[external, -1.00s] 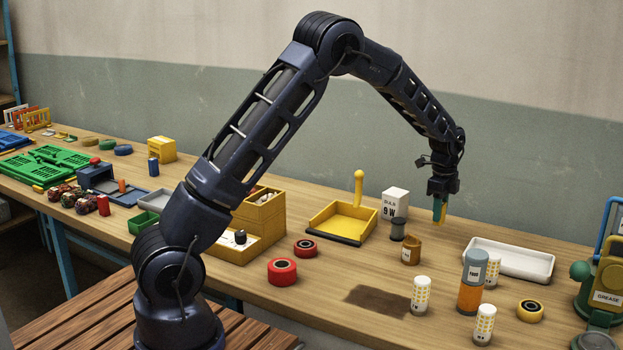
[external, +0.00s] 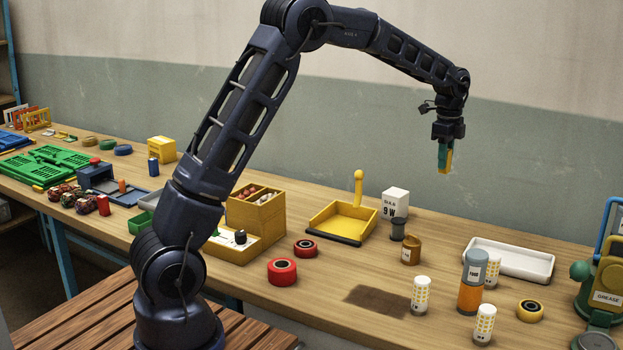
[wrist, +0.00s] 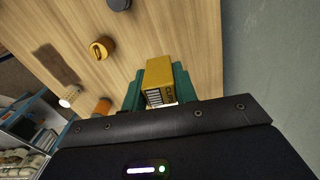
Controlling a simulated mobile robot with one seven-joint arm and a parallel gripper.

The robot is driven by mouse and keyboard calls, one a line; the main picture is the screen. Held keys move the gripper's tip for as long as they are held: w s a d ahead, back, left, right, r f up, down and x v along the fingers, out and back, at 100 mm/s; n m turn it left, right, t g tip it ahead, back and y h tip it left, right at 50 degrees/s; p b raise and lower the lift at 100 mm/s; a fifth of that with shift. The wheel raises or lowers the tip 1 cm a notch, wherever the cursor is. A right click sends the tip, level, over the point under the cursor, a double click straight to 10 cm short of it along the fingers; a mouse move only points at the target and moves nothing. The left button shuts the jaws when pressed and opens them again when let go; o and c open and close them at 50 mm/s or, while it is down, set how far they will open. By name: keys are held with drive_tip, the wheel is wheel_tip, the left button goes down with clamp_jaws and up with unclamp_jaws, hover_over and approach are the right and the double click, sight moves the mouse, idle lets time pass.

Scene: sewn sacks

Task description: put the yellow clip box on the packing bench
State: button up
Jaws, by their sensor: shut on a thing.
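My gripper (external: 445,157) is raised well above the back right part of the wooden bench (external: 430,268). Its teal fingers are shut on a yellow clip box (external: 448,162). In the wrist view, the yellow clip box (wrist: 158,76) sits between the two teal fingers of my gripper (wrist: 160,90). I cannot tell from any label whether this bench is the packing bench.
A yellow dustpan (external: 343,220) lies to the left. Patterned cylinders (external: 420,294) stand near the front. Bare wood shows between the jar and the tray.

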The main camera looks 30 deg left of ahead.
drive_tip(key=w+a+n, duration=0.1)
drive_tip(key=a+n, duration=0.5)
drive_tip(key=a, duration=3.1)
drive_tip(key=s+a+n, duration=0.3)
drive_tip(key=s+a, duration=0.2)
drive_tip(key=a, duration=0.7)
drive_tip(key=s+a+n, duration=0.2)
drive_tip(key=s+a, duration=0.4)
drive_tip(key=a, duration=0.6)
drive_tip(key=s+a+n, duration=0.4)
drive_tip(key=s+a, duration=0.7)
drive_tip(key=s, duration=0.5)
drive_tip(key=s+a+n, duration=0.4)
drive_tip(key=s+a, duration=0.7)
drive_tip(key=s, duration=0.4)
wheel_tip(320, 180, down, 20)
drive_tip(key=shift+d+r, duration=0.15)
